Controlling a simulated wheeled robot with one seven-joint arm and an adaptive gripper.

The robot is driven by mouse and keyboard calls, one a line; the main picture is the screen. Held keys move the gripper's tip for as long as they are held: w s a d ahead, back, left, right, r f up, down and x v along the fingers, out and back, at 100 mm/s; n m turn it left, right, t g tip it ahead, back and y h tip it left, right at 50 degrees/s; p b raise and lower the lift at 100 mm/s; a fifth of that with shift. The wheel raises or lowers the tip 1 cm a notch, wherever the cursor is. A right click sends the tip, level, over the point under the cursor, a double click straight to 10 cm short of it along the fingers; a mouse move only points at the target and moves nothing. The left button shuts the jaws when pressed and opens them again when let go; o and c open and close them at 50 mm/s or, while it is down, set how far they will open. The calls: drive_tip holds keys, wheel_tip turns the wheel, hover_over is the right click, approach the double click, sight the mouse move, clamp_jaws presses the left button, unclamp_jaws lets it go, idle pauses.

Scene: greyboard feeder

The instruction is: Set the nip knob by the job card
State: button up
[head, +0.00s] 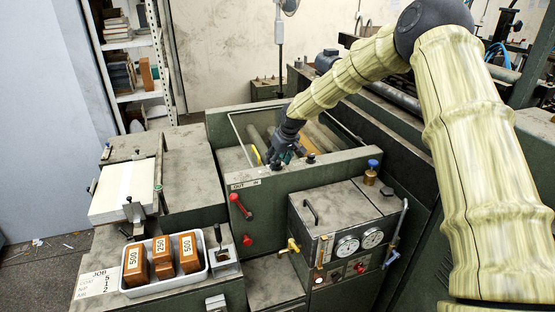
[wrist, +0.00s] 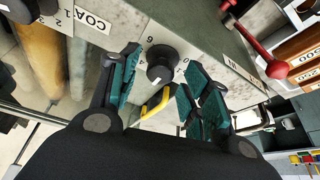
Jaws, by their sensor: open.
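The job card (head: 97,282) lies at the lower left in the head view; its lines look like COAT 5, NIP 1, AIR 2, in small print. My gripper (head: 279,160) is over the top of the green machine. In the wrist view its fingers (wrist: 160,82) are open, with a round black knob (wrist: 160,64) between and just beyond the tips. I cannot tell whether they touch it. The knob sits on a pale numbered dial plate; its pointer setting is unclear. Another black knob (wrist: 40,8) is beside the COAT label (wrist: 90,22). The middle knob's name is not readable.
A red lever (head: 240,206) is on the machine front. A white tray (head: 165,282) holds brown numbered blocks. A gauge box (head: 345,225) stands right, with a brass, blue-topped fitting (head: 371,173).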

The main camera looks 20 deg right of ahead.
drive_tip(key=c, duration=1)
drive_tip(key=shift+a, duration=0.15)
drive_tip(key=n, duration=0.1)
drive_tip(key=n+y, duration=0.1)
drive_tip(key=n, duration=0.1)
drive_tip(key=shift+w+d, duration=0.1)
drive_tip(key=shift+d, duration=0.2)
drive_tip(key=n+b, duration=0.1)
drive_tip(key=n, duration=0.1)
drive_tip(key=n+g+y+b, duration=0.1)
drive_tip(key=n, duration=0.1)
drive_tip(key=shift+w+d+f+y, duration=0.1)
drive_tip(key=shift+w+y, duration=0.05)
drive_tip(key=shift+y, duration=0.15)
drive_tip(key=n+g+b, duration=0.1)
drive_tip(key=n, duration=0.1)
drive_tip(key=n+g+b, duration=0.1)
drive_tip(key=n, duration=0.2)
drive_tip(key=shift+w+y, duration=0.15)
drive_tip(key=shift+y, duration=0.15)
drive_tip(key=shift+w+n+g+b, duration=0.1)
drive_tip(key=shift+n+g+b, duration=0.65)
drive_tip(key=shift+n, duration=1.05)
